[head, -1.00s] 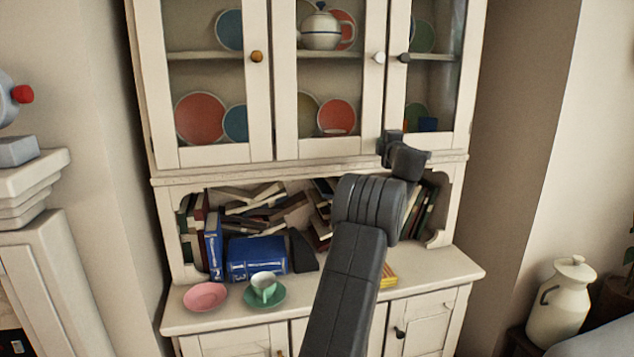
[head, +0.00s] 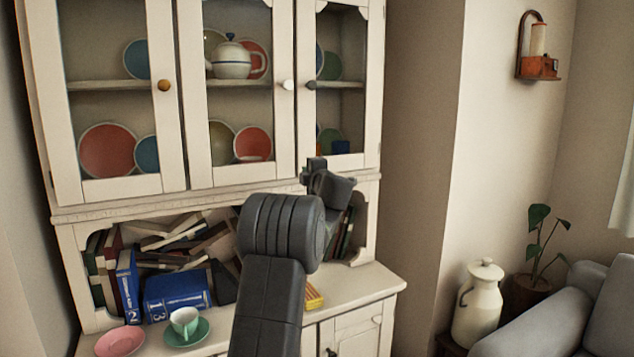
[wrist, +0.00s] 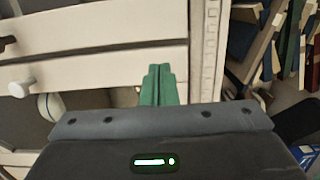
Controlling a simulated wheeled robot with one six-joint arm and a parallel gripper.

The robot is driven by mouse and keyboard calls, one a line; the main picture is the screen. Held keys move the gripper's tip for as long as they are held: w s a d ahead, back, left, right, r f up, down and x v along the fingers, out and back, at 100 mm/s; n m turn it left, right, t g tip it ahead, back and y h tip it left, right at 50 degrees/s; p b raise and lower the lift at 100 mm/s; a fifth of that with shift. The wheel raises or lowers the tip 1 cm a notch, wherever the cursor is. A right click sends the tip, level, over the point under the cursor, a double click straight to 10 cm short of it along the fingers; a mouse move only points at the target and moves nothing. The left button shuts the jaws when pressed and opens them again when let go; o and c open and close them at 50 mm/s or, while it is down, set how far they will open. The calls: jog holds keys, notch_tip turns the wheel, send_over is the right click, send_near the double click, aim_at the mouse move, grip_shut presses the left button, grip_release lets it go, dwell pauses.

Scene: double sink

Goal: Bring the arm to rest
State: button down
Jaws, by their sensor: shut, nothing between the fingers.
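My arm (head: 268,300) rises from the bottom of the head view in front of the cabinet, bent at its top joint. My gripper (head: 317,163) is at its far end, in front of the ledge below the glass doors. In the wrist view the green fingers of my gripper (wrist: 159,84) are together, with nothing between them. Whether they touch the cabinet front behind them cannot be told.
The white cabinet (head: 225,190) holds plates and a teapot (head: 231,62) behind glass. Books, a green cup (head: 185,320) and a pink dish (head: 120,341) are on its counter. A white jug (head: 478,305), a plant (head: 537,245) and a grey sofa (head: 560,320) stand to the right.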

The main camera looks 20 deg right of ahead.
jog(key=s, duration=0.6)
jog(key=shift+d+b, duration=0.2)
jog(key=shift+b, duration=0.25)
jog(key=shift+w, duration=0.1)
